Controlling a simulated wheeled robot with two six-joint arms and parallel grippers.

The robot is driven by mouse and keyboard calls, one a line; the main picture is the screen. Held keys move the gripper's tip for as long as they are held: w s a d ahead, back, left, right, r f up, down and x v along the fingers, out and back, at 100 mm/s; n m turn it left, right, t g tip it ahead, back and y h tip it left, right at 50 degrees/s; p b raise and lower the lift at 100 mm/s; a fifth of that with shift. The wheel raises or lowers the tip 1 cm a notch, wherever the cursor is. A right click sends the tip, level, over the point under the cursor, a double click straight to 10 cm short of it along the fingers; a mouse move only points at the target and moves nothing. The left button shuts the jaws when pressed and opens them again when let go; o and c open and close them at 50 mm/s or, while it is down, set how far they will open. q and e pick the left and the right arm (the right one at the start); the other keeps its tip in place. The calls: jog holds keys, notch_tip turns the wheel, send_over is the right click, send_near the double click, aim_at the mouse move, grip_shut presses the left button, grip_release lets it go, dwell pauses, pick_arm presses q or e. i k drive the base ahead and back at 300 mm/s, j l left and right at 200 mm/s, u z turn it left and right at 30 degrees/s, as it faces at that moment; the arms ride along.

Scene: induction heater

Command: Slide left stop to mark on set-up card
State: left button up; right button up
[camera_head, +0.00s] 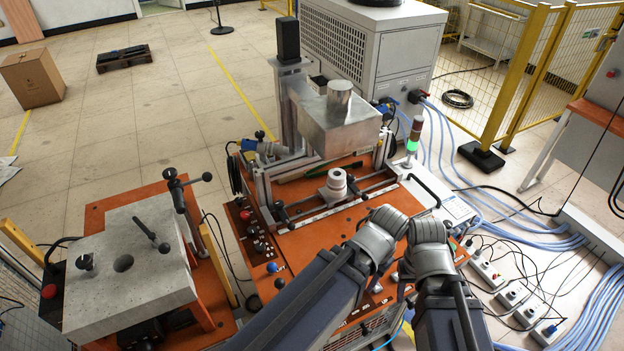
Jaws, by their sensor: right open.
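The left stop (283,214) is a dark clamp with a knob at the left end of the slide rail (318,213) on the orange machine top. A similar right stop (354,187) sits further along, past a pale metal cylindrical part (336,185). I cannot make out a set-up card or its mark for certain. My right gripper (406,275) is open near the front right of the machine top, partly hidden by my arm links, well apart from the left stop. My left arm reaches in beside it; its fingers are hidden behind the links.
A steel box-shaped heater head (336,122) overhangs the rails at the back. A signal tower (414,135) glows green at the right. A grey-topped bench (124,262) stands at the left. The control panel (253,225) has several knobs along the machine's left edge.

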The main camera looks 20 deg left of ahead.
aim_at(282, 214)
jog(key=l+u, duration=0.15)
jog(key=l, duration=0.25)
jog(key=k+l+u, duration=0.2)
jog(key=l, duration=0.2)
jog(key=l+u, duration=0.15)
jog(key=l, duration=0.3)
jog(key=k+l+u, duration=0.15)
jog(key=l, duration=0.25)
jog(key=i, duration=0.05)
